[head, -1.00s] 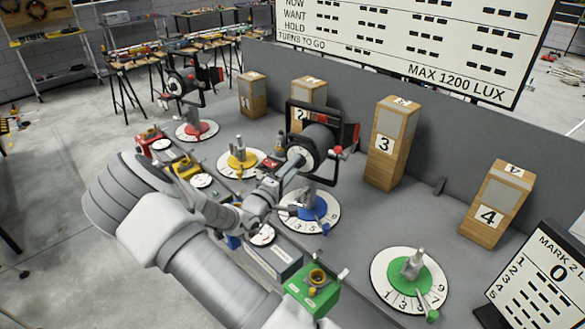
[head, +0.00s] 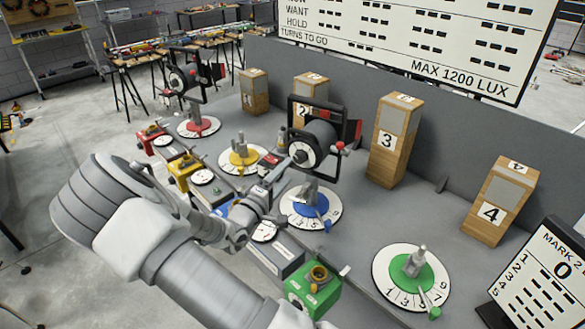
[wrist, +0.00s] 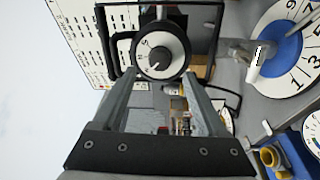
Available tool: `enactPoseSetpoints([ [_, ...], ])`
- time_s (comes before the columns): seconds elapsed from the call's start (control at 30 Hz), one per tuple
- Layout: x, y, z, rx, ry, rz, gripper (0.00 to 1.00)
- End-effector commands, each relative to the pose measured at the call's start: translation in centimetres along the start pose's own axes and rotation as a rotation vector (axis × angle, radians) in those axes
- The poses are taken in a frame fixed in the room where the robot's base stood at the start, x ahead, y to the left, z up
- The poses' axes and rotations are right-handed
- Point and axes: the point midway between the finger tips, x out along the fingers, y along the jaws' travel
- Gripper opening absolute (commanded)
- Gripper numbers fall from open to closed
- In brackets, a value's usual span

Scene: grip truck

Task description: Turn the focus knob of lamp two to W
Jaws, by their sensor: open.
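The lamp on the blue turntable (head: 311,203) has a black barrel in a square black frame (head: 322,112). Its focus knob (head: 303,153) is a pale marked dial with a dark centre, facing my arm. In the wrist view the knob (wrist: 160,50) shows a black grip across its middle and small marks that I cannot read surely. My gripper (wrist: 160,76) is open and empty, its two fingers below the knob's left and right sides in that view, apart from it. In the head view my gripper (head: 274,170) is just left of and below the knob.
Another lamp (head: 184,80) stands on the red turntable. Yellow (head: 240,154) and green (head: 413,268) turntables carry bare posts. Red, yellow and green boxes (head: 313,290) line the near edge. Numbered wooden blocks (head: 388,150) stand behind, before a grey wall.

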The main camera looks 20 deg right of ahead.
Motion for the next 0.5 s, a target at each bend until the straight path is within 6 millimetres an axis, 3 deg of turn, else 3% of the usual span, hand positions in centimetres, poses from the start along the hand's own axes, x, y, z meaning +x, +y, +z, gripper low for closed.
enactPoseSetpoints([
  [0.3,-7.9,-0.1,-0.1,0.001,0.003,-0.002,0.75],
  [0.5,-11.0,-0.1,0.0,0.000,0.002,-0.002,0.75],
])
